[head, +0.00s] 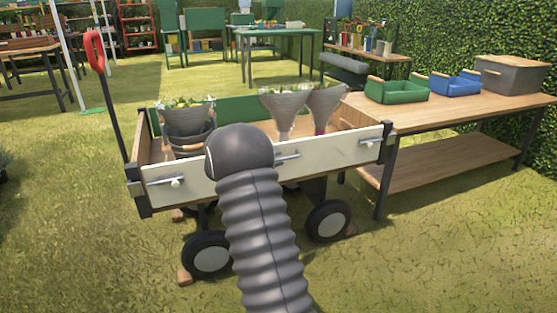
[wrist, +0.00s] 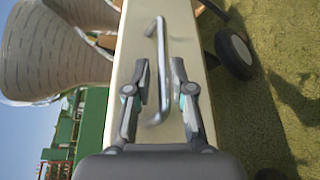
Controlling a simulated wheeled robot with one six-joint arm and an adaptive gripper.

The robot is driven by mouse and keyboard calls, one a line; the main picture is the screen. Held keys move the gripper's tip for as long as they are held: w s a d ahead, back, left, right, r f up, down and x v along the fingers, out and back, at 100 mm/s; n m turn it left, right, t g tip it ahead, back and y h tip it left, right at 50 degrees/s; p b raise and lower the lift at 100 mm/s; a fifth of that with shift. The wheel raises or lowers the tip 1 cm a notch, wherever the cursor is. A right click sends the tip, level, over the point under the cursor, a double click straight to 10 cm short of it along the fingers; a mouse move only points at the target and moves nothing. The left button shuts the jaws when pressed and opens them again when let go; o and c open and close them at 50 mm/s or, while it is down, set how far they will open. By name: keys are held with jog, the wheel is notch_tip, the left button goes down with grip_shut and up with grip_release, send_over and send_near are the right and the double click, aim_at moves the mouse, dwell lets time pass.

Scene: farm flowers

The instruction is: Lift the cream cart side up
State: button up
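The cream cart side (head: 330,154) is a long panel along the near edge of the cart, standing roughly upright between dark corner posts. A metal bar handle (head: 288,156) sits at its middle, partly hidden by my arm. In the wrist view the handle (wrist: 160,50) runs lengthwise up the cream panel (wrist: 190,40). My gripper (wrist: 159,68) is open, one finger on each side of the handle, with gaps visible between the fingers and the bar. In the head view my gripper is hidden behind my dark arm.
The cart bed holds grey flower buckets (head: 187,122) and cone-shaped wrapped bouquets (head: 285,110). A red pull handle (head: 94,50) rises at left. A wooden table (head: 450,112) with green (head: 397,90) and blue (head: 455,85) trays stands close at right. Grass before the cart is clear.

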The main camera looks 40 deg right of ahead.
jog(key=v, duration=1)
jog(key=s+a+f+m+g+y, duration=0.2)
jog(key=s+a+f+m+y, duration=0.1)
jog(key=s+a+f+y, duration=0.65)
jog(key=s+a+r+m+t+y, duration=0.2)
jog(key=s+a+r+t+y, duration=0.1)
jog(key=s+a+r, duration=0.4)
jog(key=s+a+r+m+t+y, duration=0.1)
jog(key=s+a+r+t+y, duration=0.2)
jog(key=s+a+r, duration=0.4)
jog(key=s+a+t, duration=0.1)
jog(key=s+a, duration=0.6)
jog(key=s, duration=0.4)
jog(key=shift+s+a+m, duration=0.2)
jog(key=shift+s+m, duration=0.2)
